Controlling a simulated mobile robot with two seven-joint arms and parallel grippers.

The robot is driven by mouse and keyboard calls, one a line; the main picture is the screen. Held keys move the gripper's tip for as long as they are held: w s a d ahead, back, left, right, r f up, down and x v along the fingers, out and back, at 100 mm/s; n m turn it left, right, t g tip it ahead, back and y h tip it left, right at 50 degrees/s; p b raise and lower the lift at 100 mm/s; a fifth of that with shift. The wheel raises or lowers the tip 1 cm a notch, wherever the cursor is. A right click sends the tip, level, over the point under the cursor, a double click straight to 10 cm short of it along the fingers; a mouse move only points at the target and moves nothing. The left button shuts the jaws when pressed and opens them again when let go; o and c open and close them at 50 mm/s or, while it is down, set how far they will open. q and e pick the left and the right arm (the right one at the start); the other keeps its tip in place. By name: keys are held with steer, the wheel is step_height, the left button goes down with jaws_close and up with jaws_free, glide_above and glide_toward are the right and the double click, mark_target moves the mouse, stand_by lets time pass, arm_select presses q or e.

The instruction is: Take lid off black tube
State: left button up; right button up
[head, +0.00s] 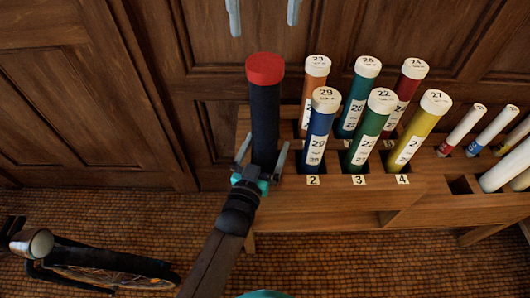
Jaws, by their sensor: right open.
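The black tube (265,112) stands upright at the left end of a wooden rack (330,198), with its red lid (265,68) on top. My right gripper (263,150) comes up from below and is at the lower part of the tube, well below the lid. Its fingers are open, one on each side of the tube; I cannot tell whether they touch it. The gripper hides the tube's base and the slot there. My left gripper is not in view.
Several white-capped tubes stand close on the right, the nearest being blue tube 29 (319,135) and orange tube 23 (316,88). Wooden panelled doors (215,90) rise behind. A dark object (95,262) lies at the lower left on the tiled floor (340,265).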

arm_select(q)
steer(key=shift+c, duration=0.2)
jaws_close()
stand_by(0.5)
